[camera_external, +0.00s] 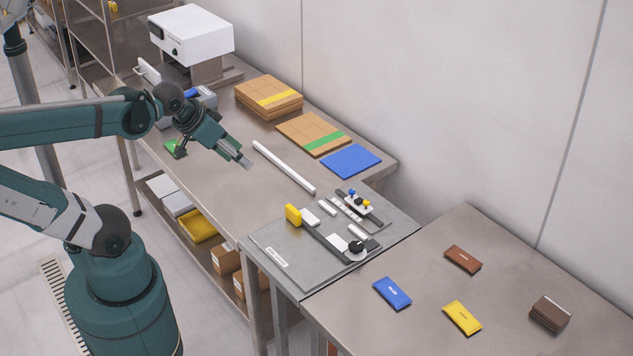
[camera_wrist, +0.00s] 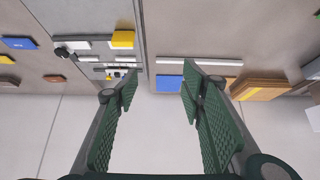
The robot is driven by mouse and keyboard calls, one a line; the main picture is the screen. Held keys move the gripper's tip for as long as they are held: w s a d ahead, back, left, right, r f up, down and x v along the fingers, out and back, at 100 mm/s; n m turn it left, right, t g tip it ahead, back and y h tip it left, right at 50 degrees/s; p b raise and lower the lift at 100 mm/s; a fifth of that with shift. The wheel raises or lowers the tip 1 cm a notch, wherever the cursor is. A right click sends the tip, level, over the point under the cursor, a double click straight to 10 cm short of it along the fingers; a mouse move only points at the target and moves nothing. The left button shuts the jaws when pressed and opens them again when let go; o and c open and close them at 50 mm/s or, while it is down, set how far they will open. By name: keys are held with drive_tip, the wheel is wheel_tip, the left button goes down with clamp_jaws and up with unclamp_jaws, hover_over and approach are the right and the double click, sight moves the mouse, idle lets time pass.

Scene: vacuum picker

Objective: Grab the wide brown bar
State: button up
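A flat reddish-brown bar (camera_external: 462,259) lies on the right-hand table near the wall. A thicker, darker brown block (camera_external: 550,313) with a pale edge lies farther right. I cannot tell for sure which is the wide brown bar. In the wrist view the reddish-brown bar (camera_wrist: 54,78) and darker block (camera_wrist: 10,82) are small at the left edge. My gripper (camera_external: 245,162) is in the air over the left-hand table, well left of both. In the wrist view my gripper (camera_wrist: 160,88) has its green fingers wide apart with nothing between them.
Blue (camera_external: 392,293) and yellow (camera_external: 462,317) packets lie near the reddish-brown bar. A grey fixture plate (camera_external: 285,262) with a yellow block, black knob and small parts lies between my gripper and the bars. Cardboard stacks (camera_external: 268,97) and a white machine (camera_external: 192,35) stand at the back.

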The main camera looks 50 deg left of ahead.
idle(0.4)
drive_tip(key=shift+o, duration=1.3)
